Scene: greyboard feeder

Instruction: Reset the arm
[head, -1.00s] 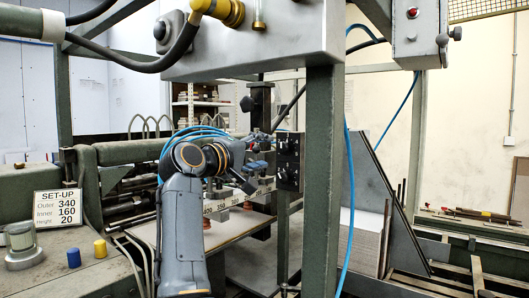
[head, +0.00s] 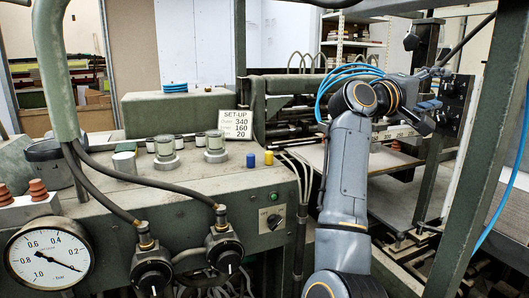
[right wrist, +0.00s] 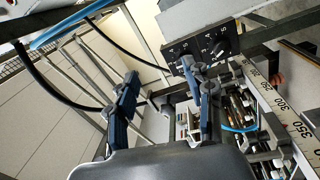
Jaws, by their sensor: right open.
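My right arm reaches up in the right half of the head view. Its gripper (head: 430,110) is beside the dark dial block (head: 456,103) on the machine, and I cannot tell from the head view how close they are. In the right wrist view both blue-tipped fingers of the gripper (right wrist: 160,92) are spread apart with nothing between them. The dial block (right wrist: 205,45) shows beyond the fingers there. My left gripper is out of view.
A numbered scale (right wrist: 282,108) runs along the machine near the gripper. A green upright post (head: 480,150) stands right of the arm. The console at left carries a SET-UP card (head: 236,124), a pressure gauge (head: 48,258) and two dark regulators with hoses.

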